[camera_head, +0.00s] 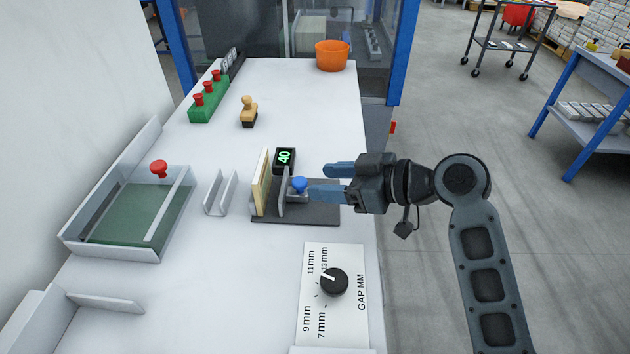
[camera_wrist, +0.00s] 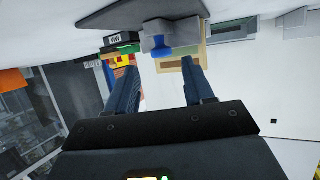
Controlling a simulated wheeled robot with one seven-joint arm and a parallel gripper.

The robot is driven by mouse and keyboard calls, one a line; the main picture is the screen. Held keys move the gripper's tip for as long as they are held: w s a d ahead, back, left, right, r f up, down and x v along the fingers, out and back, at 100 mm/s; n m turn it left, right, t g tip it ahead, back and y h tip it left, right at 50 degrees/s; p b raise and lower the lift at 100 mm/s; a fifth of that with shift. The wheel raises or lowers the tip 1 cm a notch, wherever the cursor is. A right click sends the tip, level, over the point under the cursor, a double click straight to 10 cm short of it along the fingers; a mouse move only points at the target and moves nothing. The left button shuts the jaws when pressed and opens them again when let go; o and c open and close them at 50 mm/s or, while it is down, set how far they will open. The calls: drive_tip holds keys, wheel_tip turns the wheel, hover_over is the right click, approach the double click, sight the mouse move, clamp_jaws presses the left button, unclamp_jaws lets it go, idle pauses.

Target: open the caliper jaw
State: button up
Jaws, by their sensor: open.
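The caliper (camera_head: 290,215) stands on a dark base plate on the white table. It has a grey jaw with a blue knob (camera_head: 299,184), a cream block (camera_head: 261,182) at its left, and a small black display (camera_head: 284,157) reading 40. My gripper (camera_head: 331,181) is open, to the right of the blue knob, its fingers pointing left toward it. The near finger's tip is close to the knob; I cannot tell whether they touch. In the wrist view, the blue knob (camera_wrist: 161,50) shows beyond and between the open fingertips (camera_wrist: 160,72), with nothing held between them.
A dial panel (camera_head: 352,321) marked GAP MM lies in front of the caliper. A grey clip (camera_head: 219,204) and a green-floored tray (camera_head: 85,248) are at left. A stamp (camera_head: 248,112), red buttons on a green block (camera_head: 207,108) and an orange bowl (camera_head: 332,56) stand behind.

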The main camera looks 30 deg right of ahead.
drive_tip(key=shift+v, duration=1.85)
drive_tip(key=shift+f, duration=0.1)
